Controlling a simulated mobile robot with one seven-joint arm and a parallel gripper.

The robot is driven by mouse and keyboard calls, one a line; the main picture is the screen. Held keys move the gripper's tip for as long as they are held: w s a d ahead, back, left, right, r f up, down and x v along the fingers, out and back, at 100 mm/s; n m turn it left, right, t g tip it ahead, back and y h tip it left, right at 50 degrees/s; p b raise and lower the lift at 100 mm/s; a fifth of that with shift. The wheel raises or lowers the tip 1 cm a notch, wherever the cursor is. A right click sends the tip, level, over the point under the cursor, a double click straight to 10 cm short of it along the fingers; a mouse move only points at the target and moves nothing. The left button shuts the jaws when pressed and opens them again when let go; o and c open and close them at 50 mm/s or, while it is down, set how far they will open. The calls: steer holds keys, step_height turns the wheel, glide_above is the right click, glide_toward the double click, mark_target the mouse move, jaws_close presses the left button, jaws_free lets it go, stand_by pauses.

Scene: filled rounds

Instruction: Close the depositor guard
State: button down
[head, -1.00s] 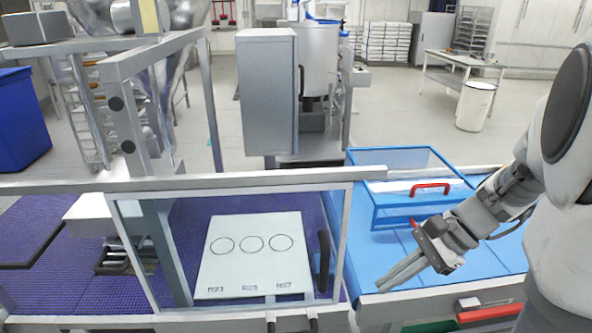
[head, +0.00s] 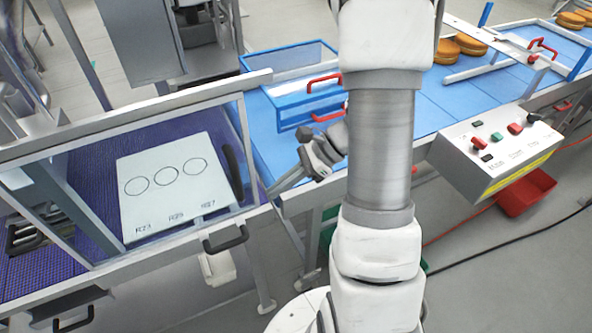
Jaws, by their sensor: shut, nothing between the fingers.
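The depositor guard appears to be the clear panel in a grey frame (head: 160,114) at the left. Its dark vertical handle (head: 232,173) is near its right edge. A white board with three circles (head: 172,213) shows through or behind the panel. My gripper (head: 272,194) is shut and empty, its fingers pointing down and left over the blue belt's near edge. It is a little right of the dark handle and looks apart from it. My arm hides part of the belt. I cannot tell how far the guard is open.
A blue-framed clear box with a red handle (head: 293,101) stands on the blue belt (head: 408,105) behind my gripper. A control box (head: 497,150) is at the right. Another black handle (head: 225,238) is below the front rail. Buns (head: 470,45) lie at the far right.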

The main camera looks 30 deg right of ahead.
steer(key=a, duration=0.2)
steer(key=a+p, duration=0.1)
steer(key=a, duration=0.1)
steer(key=shift+w+r, duration=0.3)
steer(key=shift+w, duration=0.1)
steer(key=shift+a, duration=0.1)
